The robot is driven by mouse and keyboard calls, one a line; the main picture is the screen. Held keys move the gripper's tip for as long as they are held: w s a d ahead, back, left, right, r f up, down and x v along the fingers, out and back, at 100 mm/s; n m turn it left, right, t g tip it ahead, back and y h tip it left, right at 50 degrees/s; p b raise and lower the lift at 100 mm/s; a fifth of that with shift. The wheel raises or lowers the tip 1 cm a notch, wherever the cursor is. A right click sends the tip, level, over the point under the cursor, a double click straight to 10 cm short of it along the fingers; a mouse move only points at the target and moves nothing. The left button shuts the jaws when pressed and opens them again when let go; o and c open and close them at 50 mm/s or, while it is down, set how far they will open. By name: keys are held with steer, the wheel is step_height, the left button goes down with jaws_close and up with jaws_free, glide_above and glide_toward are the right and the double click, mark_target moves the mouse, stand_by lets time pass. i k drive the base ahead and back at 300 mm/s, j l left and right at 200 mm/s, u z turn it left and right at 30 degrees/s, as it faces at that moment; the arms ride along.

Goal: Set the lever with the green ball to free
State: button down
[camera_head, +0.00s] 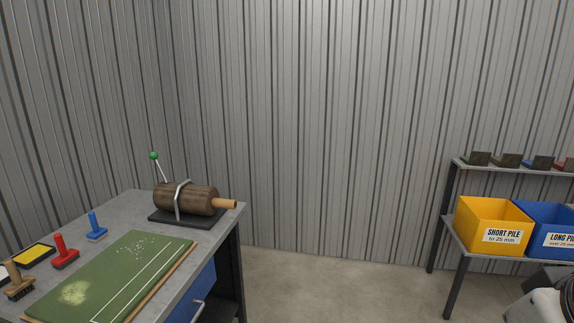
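The lever's green ball (154,156) tops a thin pale rod (162,172) that leans up and to the left. The rod rises from behind a dark brown roll (184,198) on a black base plate (188,217) at the far end of the grey workbench. A grey metal bar (180,200) arches over the roll, and a light wooden end (225,203) sticks out at its right. The lever's foot is hidden behind the roll, and no markings for its positions can be read. My gripper is not in view.
A green turf board (120,270) with white lines lies on the workbench (138,211). Blue (96,228), red (65,252) and brown (18,282) brushes stand left of it. A rack at right holds yellow (485,220) and blue (545,225) bins. Floor between is clear.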

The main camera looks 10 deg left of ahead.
mark_target(153, 155)
steer(key=i, duration=1.6)
steer(key=i+u, duration=0.35)
steer(key=i+l+u, duration=0.1)
steer(key=u, duration=0.25)
steer(key=i+l+u, duration=0.2)
steer(key=u, duration=0.15)
steer(key=i+j+u, duration=0.1)
steer(key=i+u, duration=0.4)
steer(key=u, duration=0.15)
steer(key=i+u, duration=0.2)
steer(key=u, duration=0.15)
